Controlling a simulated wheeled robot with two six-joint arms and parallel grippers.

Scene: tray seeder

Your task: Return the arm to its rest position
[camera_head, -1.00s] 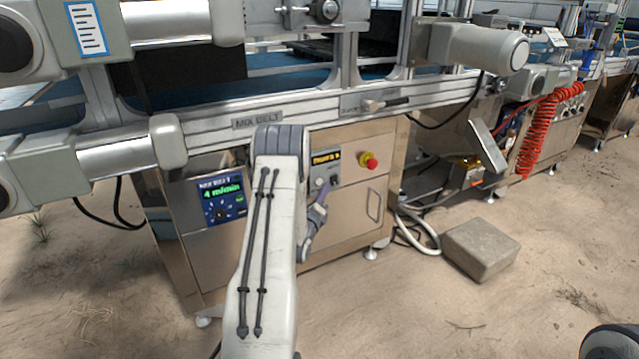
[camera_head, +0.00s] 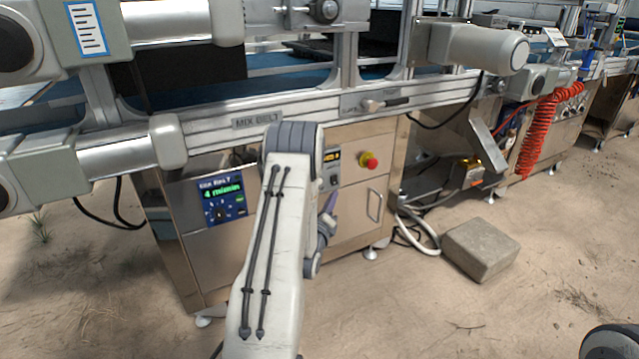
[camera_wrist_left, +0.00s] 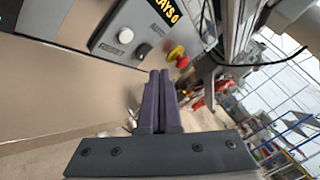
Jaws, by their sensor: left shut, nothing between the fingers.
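My left arm (camera_head: 272,240) reaches up from the bottom centre of the head view, in front of the steel cabinet (camera_head: 350,197). My left gripper (camera_head: 330,203) shows partly at the right side of the arm, and its purple fingers lie together in the left wrist view (camera_wrist_left: 159,100). It is shut and empty, apart from the cabinet's control panel. A rounded dark and light part at the bottom right corner of the head view may be mine. My right gripper is not seen.
A red emergency-stop button (camera_head: 369,161) sits on the cabinet front, also visible in the wrist view (camera_wrist_left: 177,53). A blue display (camera_head: 221,201) is left of my arm. A concrete block (camera_head: 480,249) lies on the sandy ground at right. A white hose (camera_head: 425,228) lies beside it.

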